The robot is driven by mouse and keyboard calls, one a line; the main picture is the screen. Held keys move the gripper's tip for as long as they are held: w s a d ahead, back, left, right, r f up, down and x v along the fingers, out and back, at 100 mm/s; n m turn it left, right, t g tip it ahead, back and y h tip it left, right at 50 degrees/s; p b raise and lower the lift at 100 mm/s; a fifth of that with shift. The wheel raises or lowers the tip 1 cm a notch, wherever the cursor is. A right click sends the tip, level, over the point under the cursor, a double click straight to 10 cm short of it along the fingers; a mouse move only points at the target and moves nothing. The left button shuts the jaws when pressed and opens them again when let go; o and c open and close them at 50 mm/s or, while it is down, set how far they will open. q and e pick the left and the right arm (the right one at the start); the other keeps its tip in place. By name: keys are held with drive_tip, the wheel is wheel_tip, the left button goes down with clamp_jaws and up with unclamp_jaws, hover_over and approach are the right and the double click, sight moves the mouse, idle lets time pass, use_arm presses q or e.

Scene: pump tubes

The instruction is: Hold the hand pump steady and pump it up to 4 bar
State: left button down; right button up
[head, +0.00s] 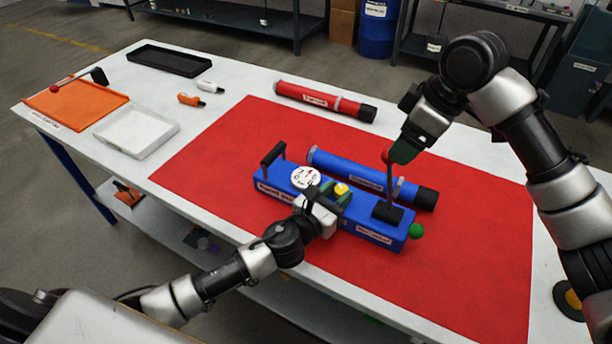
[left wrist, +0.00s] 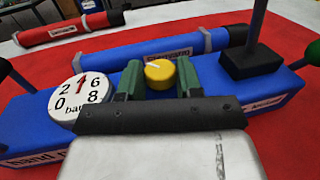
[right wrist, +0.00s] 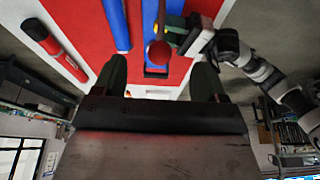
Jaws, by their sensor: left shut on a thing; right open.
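The blue hand pump (head: 270,190) lies on the red mat, with a black handle at its left end and a green ball at its right. Its lever (head: 388,190) stands nearly upright with a red ball on top (right wrist: 158,53). The round gauge (left wrist: 82,95) has its red needle pointing up, between 2 and 6. My left gripper (head: 335,193) is shut on the yellow knob (left wrist: 160,74) on the pump's top. My right gripper (head: 396,152) is open at the lever's top; in the right wrist view the red ball shows between and beyond its fingertips.
A blue tube (head: 345,170) lies just behind the pump. A red tube (head: 310,95) lies at the mat's back edge. An orange tray (head: 75,105), white tray (head: 135,130) and black tray (head: 168,60) stand at the left. The mat's (head: 480,240) right part is clear.

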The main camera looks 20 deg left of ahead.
drive_tip(key=shift+d+r, duration=0.15)
drive_tip(key=shift+r, duration=0.3)
use_arm(q)
drive_tip(key=c, duration=0.7)
unclamp_jaws()
drive_tip(key=shift+o, duration=0.2)
drive_tip(key=v, duration=1.2)
